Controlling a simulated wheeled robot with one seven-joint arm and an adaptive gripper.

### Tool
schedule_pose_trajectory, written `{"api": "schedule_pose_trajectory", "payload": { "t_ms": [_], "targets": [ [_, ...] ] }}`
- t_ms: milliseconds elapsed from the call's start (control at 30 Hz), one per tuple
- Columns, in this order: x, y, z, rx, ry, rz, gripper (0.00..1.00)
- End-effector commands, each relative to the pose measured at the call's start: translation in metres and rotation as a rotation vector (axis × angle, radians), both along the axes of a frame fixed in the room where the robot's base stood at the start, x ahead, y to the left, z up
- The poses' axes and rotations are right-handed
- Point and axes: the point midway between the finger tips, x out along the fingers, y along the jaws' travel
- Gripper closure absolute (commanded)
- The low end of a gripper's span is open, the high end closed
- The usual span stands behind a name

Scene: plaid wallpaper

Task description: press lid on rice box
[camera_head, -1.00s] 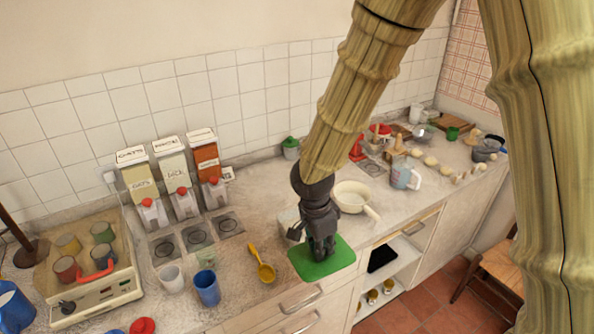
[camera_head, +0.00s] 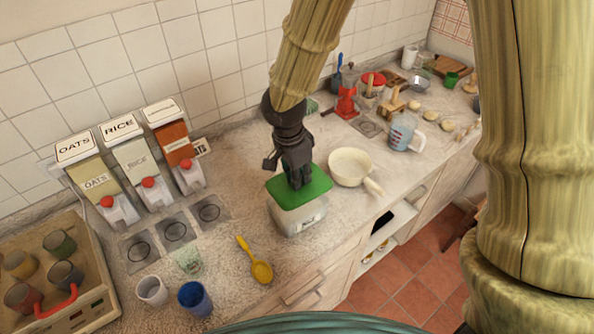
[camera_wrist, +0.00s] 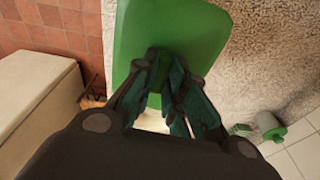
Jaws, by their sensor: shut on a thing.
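The green lid (camera_head: 318,188) is flat and roughly level over the pale, translucent box (camera_head: 288,216) on the counter. The box has a small label on its front. The lid covers the box's top, and I cannot tell whether it is seated or hovers just above the rim. My gripper (camera_head: 299,184) points down and is shut on the middle of the lid. In the wrist view the green lid (camera_wrist: 165,28) reaches out beyond my gripper's fingers (camera_wrist: 163,92), which hide the part they grasp.
A cream pan (camera_head: 349,165) stands close to the right of the box. Dispensers labelled oats and rice (camera_head: 138,165) stand against the wall. The counter's front edge is close to the box.

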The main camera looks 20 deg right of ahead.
Motion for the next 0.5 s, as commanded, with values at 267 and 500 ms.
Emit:
{"api": "schedule_pose_trajectory", "payload": {
  "t_ms": [267, 500],
  "targets": [
    [0.001, 0.000, -0.024, 0.000, 0.003, 0.000, 1.00],
    [0.001, 0.000, -0.042, -0.002, 0.002, 0.001, 1.00]
  ]
}}
